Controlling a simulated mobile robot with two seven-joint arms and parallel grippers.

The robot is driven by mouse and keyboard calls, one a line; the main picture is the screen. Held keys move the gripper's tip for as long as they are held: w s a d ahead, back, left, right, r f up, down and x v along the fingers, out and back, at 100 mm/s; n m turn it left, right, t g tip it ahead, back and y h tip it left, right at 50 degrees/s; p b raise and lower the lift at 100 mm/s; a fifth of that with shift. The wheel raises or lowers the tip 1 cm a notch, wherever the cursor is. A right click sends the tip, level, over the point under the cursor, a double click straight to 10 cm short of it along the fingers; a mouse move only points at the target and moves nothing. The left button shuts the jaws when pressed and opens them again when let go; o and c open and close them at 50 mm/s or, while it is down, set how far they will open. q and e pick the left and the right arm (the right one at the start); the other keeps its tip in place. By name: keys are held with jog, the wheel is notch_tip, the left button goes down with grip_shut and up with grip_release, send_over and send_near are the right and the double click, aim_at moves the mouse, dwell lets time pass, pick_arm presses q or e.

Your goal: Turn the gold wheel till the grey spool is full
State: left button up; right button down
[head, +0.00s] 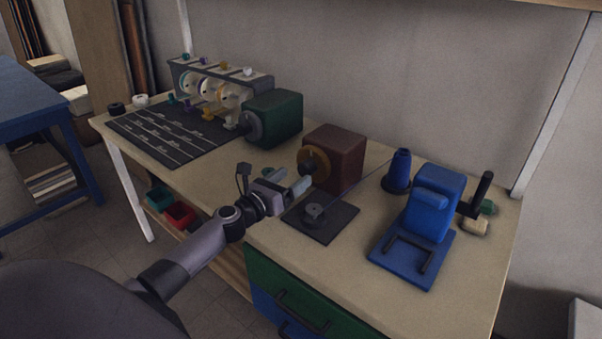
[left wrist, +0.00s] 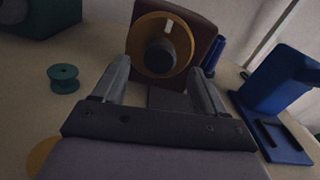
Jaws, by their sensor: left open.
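The gold wheel (head: 313,162) is on the front face of a brown box (head: 340,152). In the left wrist view the wheel (left wrist: 144,62) has a dark round hub and a pale mark near its top. The grey spool (head: 314,211) stands on a dark plate (head: 334,224) in front of the box; I cannot tell how much is wound on it. My left gripper (head: 299,184) is open just in front of the wheel. In the left wrist view its fingers (left wrist: 158,78) stand apart below and to either side of the hub, with nothing held. My right gripper is out of view.
A blue cone (head: 399,170) and a blue device with a dark crank (head: 432,205) stand to the right. A green motor-like box (head: 273,118) and a rack of discs (head: 215,85) are at the back left. A teal spool (left wrist: 63,78) lies left of the fingers.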

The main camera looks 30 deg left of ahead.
aim_at(303, 171)
pick_arm(q)
jog(key=shift+w+d+b, duration=0.15)
jog(key=shift+w+b, duration=0.15)
jog(key=shift+w, duration=1.65)
jog(key=c, duration=1.1)
